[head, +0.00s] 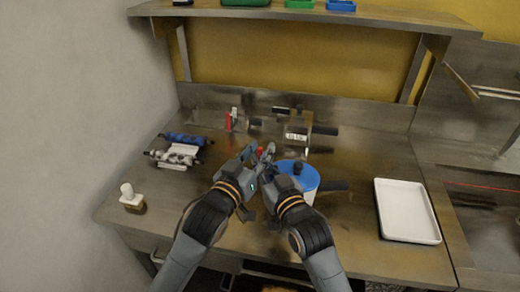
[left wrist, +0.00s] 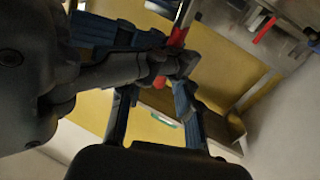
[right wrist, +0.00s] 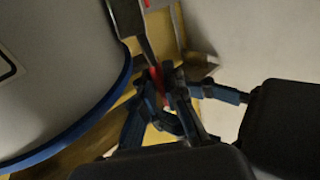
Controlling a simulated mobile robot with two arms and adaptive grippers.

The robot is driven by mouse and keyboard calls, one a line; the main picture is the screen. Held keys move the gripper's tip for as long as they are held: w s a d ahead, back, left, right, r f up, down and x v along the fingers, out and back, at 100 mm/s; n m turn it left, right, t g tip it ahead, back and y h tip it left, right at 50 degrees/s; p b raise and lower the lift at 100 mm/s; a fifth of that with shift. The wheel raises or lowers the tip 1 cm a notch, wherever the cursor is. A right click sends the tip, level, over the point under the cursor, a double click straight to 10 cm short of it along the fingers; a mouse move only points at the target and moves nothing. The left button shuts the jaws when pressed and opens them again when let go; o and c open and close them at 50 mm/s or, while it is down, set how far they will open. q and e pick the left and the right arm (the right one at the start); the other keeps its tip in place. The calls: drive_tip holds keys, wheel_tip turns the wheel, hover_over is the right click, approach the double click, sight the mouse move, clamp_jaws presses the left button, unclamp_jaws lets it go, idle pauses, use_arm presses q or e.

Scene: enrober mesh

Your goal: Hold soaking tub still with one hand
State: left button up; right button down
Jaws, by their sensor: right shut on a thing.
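A round white tub with a blue top (head: 308,178) stands on the steel table just right of my grippers in the head view. I take it to be the soaking tub. Its white wall (right wrist: 55,75) and blue rim fill the left of the right wrist view. My right gripper (right wrist: 163,85) is beside the tub, shut on a thin red and metal tool (right wrist: 155,73). The tool's red part also shows in the left wrist view (left wrist: 178,37). My left gripper (left wrist: 157,95) is close to the right one, its fingers apart. The tool's lower end is hidden.
A white tray (head: 407,210) lies at the right. The table's left front is clear.

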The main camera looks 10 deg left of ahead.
use_arm(q)
drive_tip(key=shift+w, duration=0.3)
clamp_jaws()
drive_tip(key=shift+d, duration=0.1)
